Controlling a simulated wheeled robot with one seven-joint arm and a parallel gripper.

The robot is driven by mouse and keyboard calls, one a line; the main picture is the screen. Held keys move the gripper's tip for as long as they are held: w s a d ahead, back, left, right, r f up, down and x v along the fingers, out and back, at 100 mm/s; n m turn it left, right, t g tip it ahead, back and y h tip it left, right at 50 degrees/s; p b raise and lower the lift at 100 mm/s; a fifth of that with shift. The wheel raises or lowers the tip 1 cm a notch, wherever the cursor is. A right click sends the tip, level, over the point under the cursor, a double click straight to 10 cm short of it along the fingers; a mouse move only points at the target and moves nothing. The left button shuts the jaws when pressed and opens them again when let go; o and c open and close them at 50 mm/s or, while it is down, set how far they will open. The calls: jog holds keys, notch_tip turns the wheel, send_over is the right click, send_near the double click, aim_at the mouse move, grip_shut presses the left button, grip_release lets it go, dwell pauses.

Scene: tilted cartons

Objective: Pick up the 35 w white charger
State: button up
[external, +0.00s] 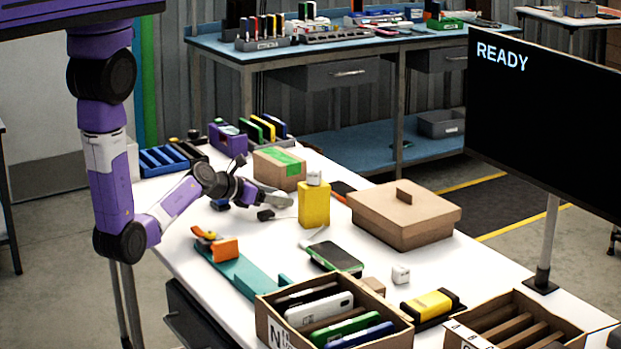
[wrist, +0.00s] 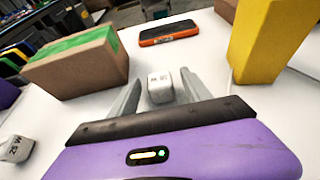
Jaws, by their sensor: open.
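A small white charger (wrist: 160,87) stands on the white table in the wrist view, between the two grey fingers of my gripper (wrist: 161,80). Its printed label is too small to read surely. The fingers are apart, with a gap on each side of it. A second white charger (wrist: 15,149) lies at the lower left, with a label that seems to read 25 W. In the external view my gripper (external: 277,200) is low over the table, left of the yellow block (external: 314,204); the charger between the fingers cannot be made out there.
A carton with green tape (wrist: 75,62) stands close on the left, and the yellow block stands close on the right. An orange-and-dark phone-like item (wrist: 169,33) lies beyond the charger. Another white cube (external: 400,274) and a lidded brown box (external: 405,215) stand farther right.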

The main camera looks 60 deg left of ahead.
jog(key=shift+w+f, duration=0.2)
jog(key=shift+w, duration=0.2)
grip_shut()
